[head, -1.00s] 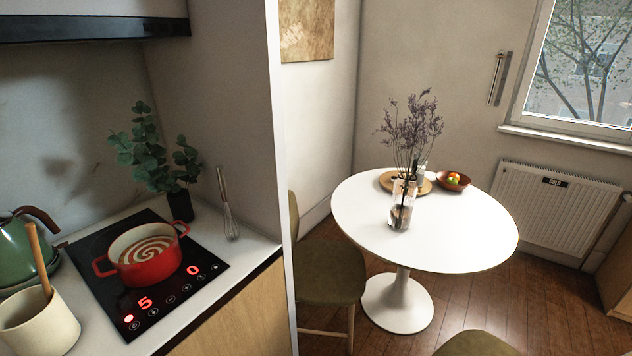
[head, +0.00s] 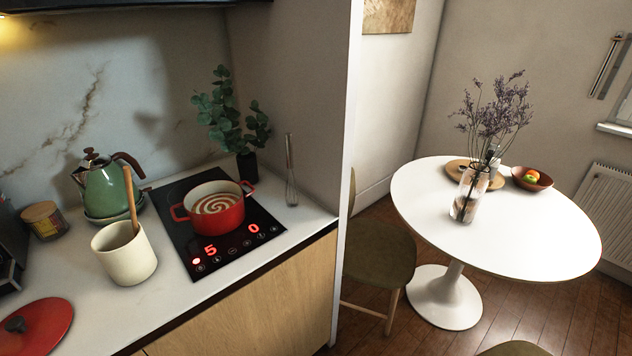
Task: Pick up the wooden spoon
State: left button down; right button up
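The wooden spoon (head: 131,200) stands in a cream crock (head: 125,262) on the white counter at the left of the head view. Its handle rises nearly upright above the rim, and its lower end is hidden inside the crock. Neither of my grippers shows in the head view.
A red pot (head: 216,215) sits on the black cooktop (head: 262,222) right of the crock. A green kettle (head: 106,190) stands behind the crock, a lidded jar (head: 45,222) to its left. A red lid (head: 42,328) lies in front. A partition (head: 335,120) bounds the counter's right end.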

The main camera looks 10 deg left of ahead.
aim_at(126, 169)
jog(key=u, duration=1.65)
